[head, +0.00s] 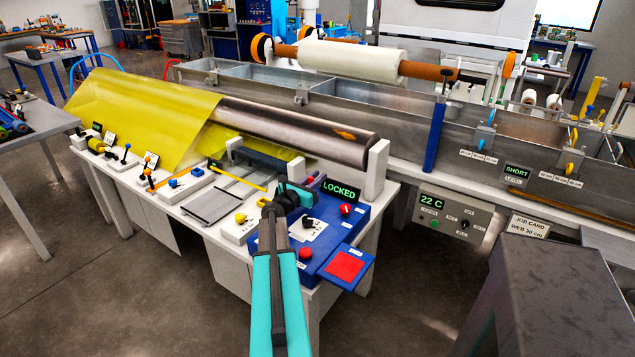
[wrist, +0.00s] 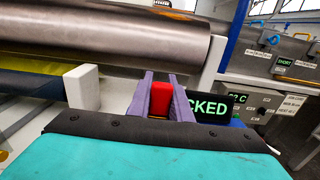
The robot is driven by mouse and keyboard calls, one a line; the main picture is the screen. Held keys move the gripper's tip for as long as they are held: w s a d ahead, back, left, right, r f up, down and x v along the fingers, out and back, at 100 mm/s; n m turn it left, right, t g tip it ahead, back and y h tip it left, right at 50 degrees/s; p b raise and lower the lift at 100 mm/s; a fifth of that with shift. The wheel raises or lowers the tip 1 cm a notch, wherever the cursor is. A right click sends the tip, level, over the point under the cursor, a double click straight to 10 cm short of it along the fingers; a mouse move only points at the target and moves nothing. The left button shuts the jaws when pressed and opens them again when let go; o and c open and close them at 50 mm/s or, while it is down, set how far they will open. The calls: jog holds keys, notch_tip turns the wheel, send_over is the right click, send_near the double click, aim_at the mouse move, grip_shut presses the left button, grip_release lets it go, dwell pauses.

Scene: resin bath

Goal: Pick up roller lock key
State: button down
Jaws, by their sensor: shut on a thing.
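My gripper (wrist: 159,88) shows in the wrist view with its two purple fingers shut on a small red block-like piece, the roller lock key (wrist: 159,101) as far as I can tell. Only the key's red part shows between the fingers; its lower part is hidden by my gripper's body. In the head view my gripper (head: 308,184) is over the back of the blue control box (head: 325,228), and the key cannot be made out there. A display reading LOCKED (head: 340,190) stands just right of the fingers.
A large dark roller (head: 300,128) with yellow film (head: 140,110) lies behind the box, ending at a white support post (head: 377,165). A red knob (head: 345,210) and a red pad (head: 345,265) are on the box's right and front. A long metal bath (head: 400,125) runs behind.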

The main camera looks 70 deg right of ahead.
jog(key=shift+r, duration=0.5)
jog(key=w+r+b+v, duration=0.1)
jog(key=v, duration=0.7)
jog(key=w+r+b+v, duration=0.1)
jog(key=v, duration=0.6)
jog(key=shift+w+r, duration=0.35)
jog(key=shift+w, duration=0.1)
